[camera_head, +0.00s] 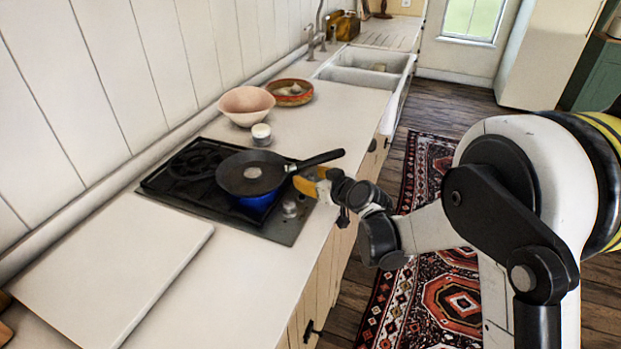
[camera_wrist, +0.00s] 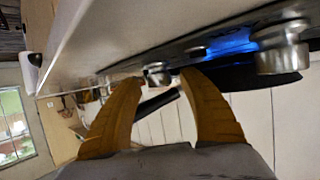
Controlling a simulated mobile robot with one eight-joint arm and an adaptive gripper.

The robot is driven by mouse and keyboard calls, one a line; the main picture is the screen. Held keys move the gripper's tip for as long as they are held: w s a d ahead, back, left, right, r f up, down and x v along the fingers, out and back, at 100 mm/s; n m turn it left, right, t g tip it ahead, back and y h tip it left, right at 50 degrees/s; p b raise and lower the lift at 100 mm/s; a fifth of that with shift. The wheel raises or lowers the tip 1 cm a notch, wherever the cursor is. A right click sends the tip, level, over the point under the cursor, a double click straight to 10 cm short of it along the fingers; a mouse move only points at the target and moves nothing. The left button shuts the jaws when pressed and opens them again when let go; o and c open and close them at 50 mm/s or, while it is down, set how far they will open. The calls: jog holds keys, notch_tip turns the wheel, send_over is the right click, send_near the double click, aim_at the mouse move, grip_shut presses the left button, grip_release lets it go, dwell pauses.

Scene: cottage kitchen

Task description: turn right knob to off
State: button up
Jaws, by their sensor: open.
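The black cooktop (camera_head: 215,203) is set in the white counter, with a dark frying pan (camera_head: 252,173) on its front burner. A blue flame glows under the pan; its glow also shows in the wrist view. My gripper (camera_head: 309,182) is at the cooktop's front edge, below the pan handle. In the wrist view, my yellow-orange fingers (camera_wrist: 160,80) are open. The farther silver knob (camera_wrist: 157,72), on the sink side, shows between the fingertips; I cannot tell whether they touch it. The nearer knob (camera_wrist: 283,45) is to the right, outside the fingers; it also shows in the head view (camera_head: 290,207).
A small white jar (camera_head: 261,134), a pink bowl (camera_head: 246,105) and a patterned bowl (camera_head: 289,92) stand behind. A white board (camera_head: 120,262) lies at the left. The sink (camera_head: 366,68) is beyond.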

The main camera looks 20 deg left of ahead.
grip_shut()
jog(key=shift+s+a+m+t+h, duration=0.1)
jog(key=shift+m+t+h, duration=0.3)
jog(key=shift+m+t, duration=0.1)
jog(key=shift+s+a+m+t+h+b, duration=0.15)
jog(key=shift+m+t+h+b, duration=0.25)
jog(key=shift+m+t+h, duration=0.9)
jog(key=shift+m+h, duration=1)
grip_release()
